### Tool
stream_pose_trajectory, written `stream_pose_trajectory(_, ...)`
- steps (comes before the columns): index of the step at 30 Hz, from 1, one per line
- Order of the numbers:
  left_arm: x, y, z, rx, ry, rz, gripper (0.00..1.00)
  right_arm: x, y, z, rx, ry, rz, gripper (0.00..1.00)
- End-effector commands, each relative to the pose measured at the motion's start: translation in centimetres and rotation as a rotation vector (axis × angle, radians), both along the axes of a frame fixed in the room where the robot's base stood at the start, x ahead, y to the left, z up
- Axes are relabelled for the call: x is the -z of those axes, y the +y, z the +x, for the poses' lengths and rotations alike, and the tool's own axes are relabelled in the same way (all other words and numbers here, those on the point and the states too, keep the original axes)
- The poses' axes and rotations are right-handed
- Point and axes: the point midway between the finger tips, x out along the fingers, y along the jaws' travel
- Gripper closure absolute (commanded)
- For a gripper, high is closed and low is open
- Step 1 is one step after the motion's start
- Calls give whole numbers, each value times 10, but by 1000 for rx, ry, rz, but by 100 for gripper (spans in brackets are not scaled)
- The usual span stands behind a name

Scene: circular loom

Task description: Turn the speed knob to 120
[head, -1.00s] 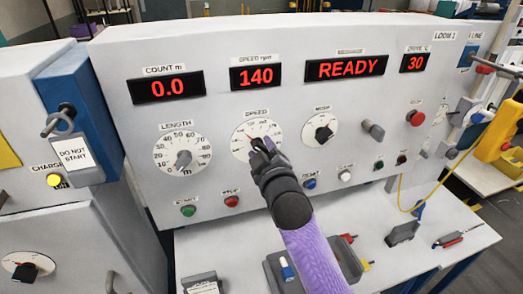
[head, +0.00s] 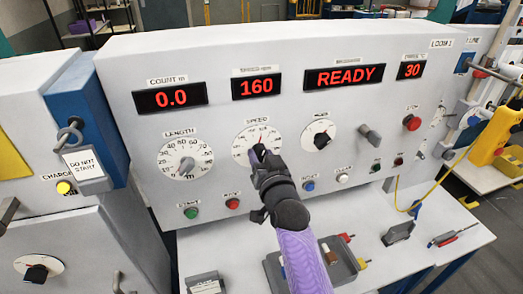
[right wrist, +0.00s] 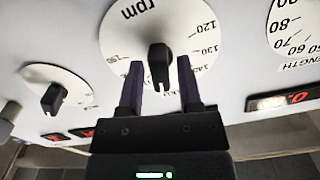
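The speed dial (head: 242,135) is a white disc on the grey panel, below a red speed display (head: 256,86) reading 160. My right gripper (head: 258,153) is in front of the dial and hides most of its knob in the head view. In the right wrist view the black speed knob (right wrist: 160,62) stands between the two fingertips of my right gripper (right wrist: 161,75). The fingers are apart, with a visible gap on each side of the knob. The dial's numbers 120 and 130 show at upper right there. My left gripper is not in view.
The length dial (head: 185,160) is left of the speed dial and the mode knob (head: 320,140) right of it. Green start (head: 191,213) and red stop (head: 233,203) buttons sit below. A grey tray (head: 345,268) lies on the white table under my right arm.

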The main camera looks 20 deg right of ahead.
Motion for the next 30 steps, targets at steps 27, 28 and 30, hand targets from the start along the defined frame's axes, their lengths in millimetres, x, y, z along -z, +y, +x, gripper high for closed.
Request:
stream_pose_trajectory(27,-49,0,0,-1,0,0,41,0,-2,-70,0,-2,-8,41)
stream_pose_trajectory(28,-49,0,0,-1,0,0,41,0,-2,-70,0,-2,-8,41)
stream_pose_trajectory(30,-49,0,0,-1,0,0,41,0,-2,-70,0,-2,-8,41)
